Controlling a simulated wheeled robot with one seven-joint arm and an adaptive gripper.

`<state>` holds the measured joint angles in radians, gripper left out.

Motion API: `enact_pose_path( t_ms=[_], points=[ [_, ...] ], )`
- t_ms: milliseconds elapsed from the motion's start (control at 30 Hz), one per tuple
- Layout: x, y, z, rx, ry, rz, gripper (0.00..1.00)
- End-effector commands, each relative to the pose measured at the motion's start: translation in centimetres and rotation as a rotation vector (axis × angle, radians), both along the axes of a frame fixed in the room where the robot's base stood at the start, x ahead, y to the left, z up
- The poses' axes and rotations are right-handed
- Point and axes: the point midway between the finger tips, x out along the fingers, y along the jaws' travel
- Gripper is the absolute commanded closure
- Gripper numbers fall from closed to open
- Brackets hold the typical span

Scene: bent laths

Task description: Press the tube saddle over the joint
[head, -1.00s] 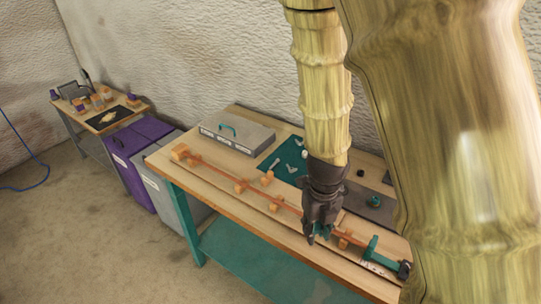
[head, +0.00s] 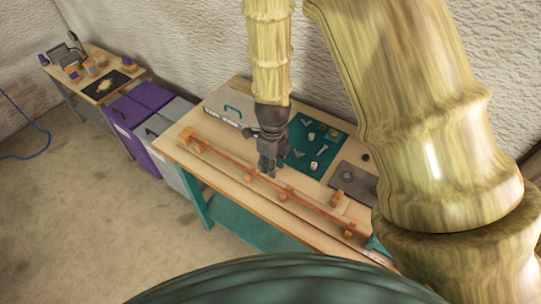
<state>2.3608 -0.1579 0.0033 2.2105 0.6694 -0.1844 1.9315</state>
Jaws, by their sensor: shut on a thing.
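My gripper (head: 269,165) hangs over the workbench (head: 232,172), in front of the teal mat. It points down with its fingers shut on a small piece that I take for the tube saddle. The fingers hide nearly all of this piece. A thin reddish-brown lath (head: 315,206) runs along the bench through several orange wooden blocks (head: 285,191). My fingertips are in line with the lath in this view, and I cannot tell their height above it. The joint is too small to make out.
The teal mat (head: 330,142) carries several small white and yellow parts. A grey case (head: 225,103) stands at the back left and a grey plate (head: 352,179) lies to the right. Purple and grey bins (head: 125,113) stand left of the bench. My arm covers the right side.

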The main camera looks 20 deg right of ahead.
Motion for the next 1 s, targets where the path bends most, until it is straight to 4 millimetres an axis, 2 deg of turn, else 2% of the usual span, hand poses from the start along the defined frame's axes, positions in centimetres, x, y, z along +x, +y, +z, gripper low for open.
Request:
enact_pose_path(
  t_ms=[800,1000],
  points=[
    [0.0,0.1,-6.0,0.001,0.002,-0.001,0.88],
    [0.0,0.0,-6.6,0.000,0.001,0.000,0.88]
  ],
)
